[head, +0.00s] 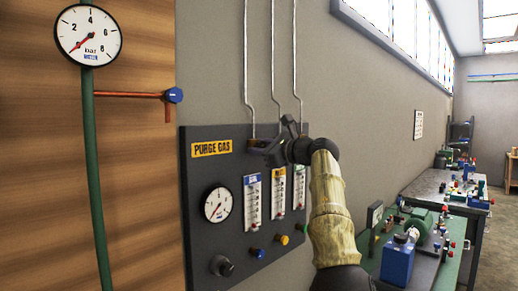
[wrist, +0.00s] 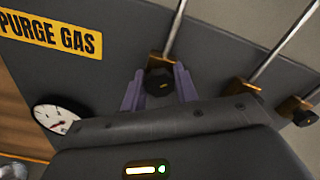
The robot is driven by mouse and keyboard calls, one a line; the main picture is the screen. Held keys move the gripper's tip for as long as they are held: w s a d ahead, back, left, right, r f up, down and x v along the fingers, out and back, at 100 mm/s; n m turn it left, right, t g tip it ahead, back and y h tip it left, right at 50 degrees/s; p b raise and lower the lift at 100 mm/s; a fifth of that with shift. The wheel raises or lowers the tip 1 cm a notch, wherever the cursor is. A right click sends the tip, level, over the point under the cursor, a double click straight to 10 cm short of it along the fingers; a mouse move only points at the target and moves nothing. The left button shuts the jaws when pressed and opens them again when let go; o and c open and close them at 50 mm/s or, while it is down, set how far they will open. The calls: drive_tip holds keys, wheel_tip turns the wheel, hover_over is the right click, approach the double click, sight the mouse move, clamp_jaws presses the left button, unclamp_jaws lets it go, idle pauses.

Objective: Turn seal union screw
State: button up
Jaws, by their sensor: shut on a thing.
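A dark round union screw (wrist: 159,83) sits on a brass fitting (wrist: 160,60) at the lower end of the leftmost pipe on the purge gas panel (head: 205,170). My gripper (wrist: 159,90) is shut on this screw, with one purple finger on each side of it. In the head view my gripper (head: 262,147) reaches the top of the panel, just right of the yellow label, and its body hides most of the screw there. Two more brass fittings show to the right in the wrist view, the middle one (wrist: 240,90) and the right one (wrist: 291,107).
Below my gripper the panel carries a round gauge (head: 217,204), several flow meters, one of them at the left (head: 252,199), and coloured knobs. Thin metal pipes (head: 247,70) rise up the wall. A bench with equipment (head: 410,250) stands at the right.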

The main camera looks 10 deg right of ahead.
drive_tip(key=o, duration=1)
drive_tip(key=shift+w+a+f, duration=0.15)
drive_tip(key=shift+w, duration=0.05)
drive_tip(key=shift+s, duration=0.1)
drive_tip(key=b+v, duration=0.8)
drive_tip(key=v, duration=0.9)
